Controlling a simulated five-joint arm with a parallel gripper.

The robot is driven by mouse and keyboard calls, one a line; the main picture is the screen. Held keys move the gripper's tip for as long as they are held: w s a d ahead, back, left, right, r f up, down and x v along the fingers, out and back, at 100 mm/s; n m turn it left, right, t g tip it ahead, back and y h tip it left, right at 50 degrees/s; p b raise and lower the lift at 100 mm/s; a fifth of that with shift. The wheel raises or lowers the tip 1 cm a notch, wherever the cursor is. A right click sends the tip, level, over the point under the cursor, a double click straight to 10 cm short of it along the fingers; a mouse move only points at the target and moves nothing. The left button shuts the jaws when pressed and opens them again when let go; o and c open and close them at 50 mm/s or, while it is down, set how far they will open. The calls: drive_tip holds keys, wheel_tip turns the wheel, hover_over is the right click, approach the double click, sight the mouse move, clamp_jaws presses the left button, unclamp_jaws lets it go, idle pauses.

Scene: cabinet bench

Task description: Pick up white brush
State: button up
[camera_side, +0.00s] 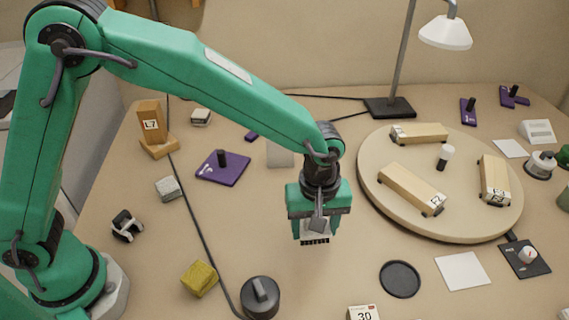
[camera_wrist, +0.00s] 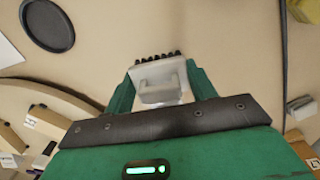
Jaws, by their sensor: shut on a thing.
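The white brush (camera_side: 314,231) has a pale block body and a row of dark bristles along its lower edge. My gripper (camera_side: 316,228) is shut on it, with one green finger on each side. In the side view the brush hangs bristles down, seemingly above the bench. In the wrist view the brush (camera_wrist: 158,82) sits between my two fingers (camera_wrist: 160,88), its dark bristles at the far edge. The gap between bristles and bench is hard to judge.
A round wooden board (camera_side: 459,231) with blocks lies right of my gripper. A black disc (camera_side: 400,279), a black knobbed weight (camera_side: 260,297) and a yellow block (camera_side: 199,278) lie in front. A dark cable (camera_side: 196,217) runs at left. The bench below the brush looks clear.

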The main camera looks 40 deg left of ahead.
drive_tip(key=s+d+r, duration=0.3)
drive_tip(key=s+r, duration=0.1)
drive_tip(key=s, duration=0.2)
idle(0.6)
